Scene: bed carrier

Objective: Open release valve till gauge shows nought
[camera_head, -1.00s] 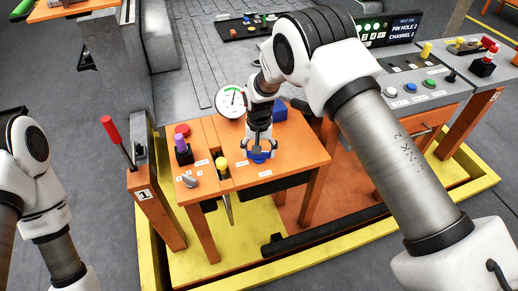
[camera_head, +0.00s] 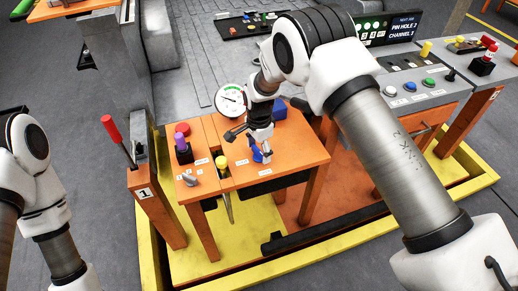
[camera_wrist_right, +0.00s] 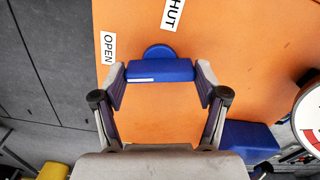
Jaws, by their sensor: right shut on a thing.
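The release valve is a blue knob (camera_head: 256,156) on the orange table. In the right wrist view its blue bar handle (camera_wrist_right: 160,71) has a white line on its left half, toward the OPEN label (camera_wrist_right: 108,48); the SHUT label (camera_wrist_right: 173,12) is above. My right gripper (camera_head: 262,154) is shut on the handle, one finger at each end, and partly hides it in the head view. The round white gauge (camera_head: 230,100) stands behind, with a green arc at its top and the needle toward the left. My left gripper is out of view.
A purple-topped black block (camera_head: 182,148), a red button (camera_head: 182,128), a grey knob (camera_head: 190,180) and a yellow knob (camera_head: 222,162) are on the table's left part. A blue block (camera_head: 280,109) is behind my gripper. A red-handled lever (camera_head: 110,127) stands at left.

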